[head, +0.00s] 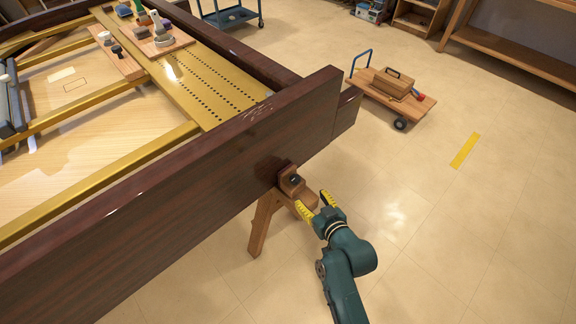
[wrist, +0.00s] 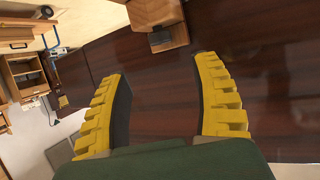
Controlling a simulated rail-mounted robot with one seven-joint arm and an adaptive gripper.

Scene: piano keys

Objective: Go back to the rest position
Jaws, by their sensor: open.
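My gripper (head: 316,202) has yellow ribbed fingers on a dark green arm. In the head view it is beside the outer side of the dark wooden piano case (head: 170,170), close to a small wooden block (head: 291,181) on that side. The fingers are spread apart with nothing between them. In the wrist view my gripper (wrist: 165,100) faces the dark glossy wood (wrist: 270,60), and the wooden block (wrist: 155,14) is at the top, beyond the fingertips. I cannot tell whether a finger touches the block.
A wooden trestle (head: 262,220) stands under the case. A low trolley (head: 415,104) with a wooden box (head: 393,84) is at the upper right. A gold plate (head: 215,85) and tool boards (head: 165,42) lie inside the case.

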